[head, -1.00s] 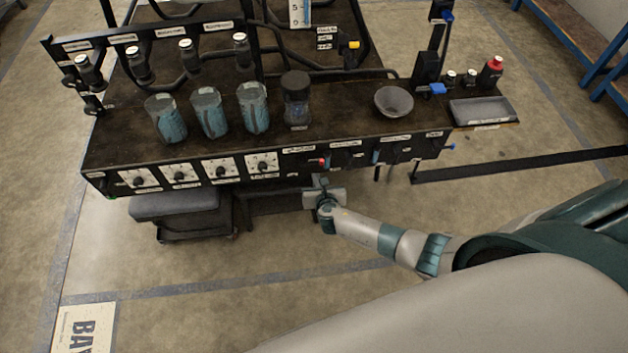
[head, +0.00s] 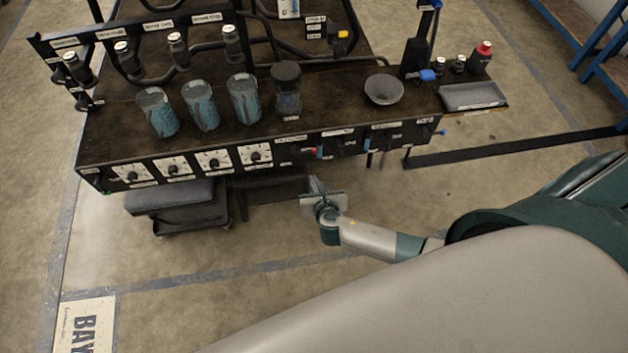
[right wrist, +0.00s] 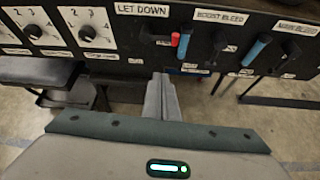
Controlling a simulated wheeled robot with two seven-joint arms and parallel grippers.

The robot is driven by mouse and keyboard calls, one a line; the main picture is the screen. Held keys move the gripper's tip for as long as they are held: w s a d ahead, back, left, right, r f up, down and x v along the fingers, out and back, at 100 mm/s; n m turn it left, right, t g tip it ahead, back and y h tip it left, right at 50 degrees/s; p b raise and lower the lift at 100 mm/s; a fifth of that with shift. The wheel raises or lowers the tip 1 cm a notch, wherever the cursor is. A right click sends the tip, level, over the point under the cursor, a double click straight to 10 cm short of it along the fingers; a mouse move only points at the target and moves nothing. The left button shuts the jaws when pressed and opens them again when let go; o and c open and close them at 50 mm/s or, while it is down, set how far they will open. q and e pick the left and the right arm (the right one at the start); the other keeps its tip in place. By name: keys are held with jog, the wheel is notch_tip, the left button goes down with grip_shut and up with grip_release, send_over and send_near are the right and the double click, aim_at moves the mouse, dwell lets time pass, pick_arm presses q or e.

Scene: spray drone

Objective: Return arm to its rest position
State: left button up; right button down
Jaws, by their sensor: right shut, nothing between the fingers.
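My right gripper (head: 316,186) is in front of the bench's front panel (head: 270,150), below its lower edge in the head view, with clear floor around it. Its fingers are together and empty; in the right wrist view the shut fingers (right wrist: 162,98) point at the panel under the "LET DOWN" label, apart from the levers as far as I can tell. The right arm (head: 375,240) reaches in from the right. My left gripper is not in view.
The panel carries dials (head: 173,170) and red and blue levers. Several blue-grey cylinders (head: 200,106), a dark jar (head: 287,92) and a grey bowl (head: 384,89) stand on top. A grey stool (head: 175,198) is under the left part. Floor in front is free.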

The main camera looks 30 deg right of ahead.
jog(key=shift+f, duration=0.1)
dwell(0.3)
jog(key=s+d+f+m+g+y, duration=0.15)
jog(key=s+f+m+g, duration=0.45)
jog(key=s+f+m, duration=1.15)
jog(key=s+f+m+g, duration=0.1)
jog(key=s+f+m, duration=0.3)
jog(key=s, duration=0.5)
jog(key=s+a+f+m+g+y, duration=0.1)
jog(key=s+f+m, duration=0.3)
jog(key=s, duration=0.5)
jog(key=s+a+f+m+g, duration=0.1)
jog(key=s+f+m, duration=0.3)
jog(key=s, duration=0.5)
jog(key=shift+s+g, duration=0.35)
jog(key=shift+g, duration=0.05)
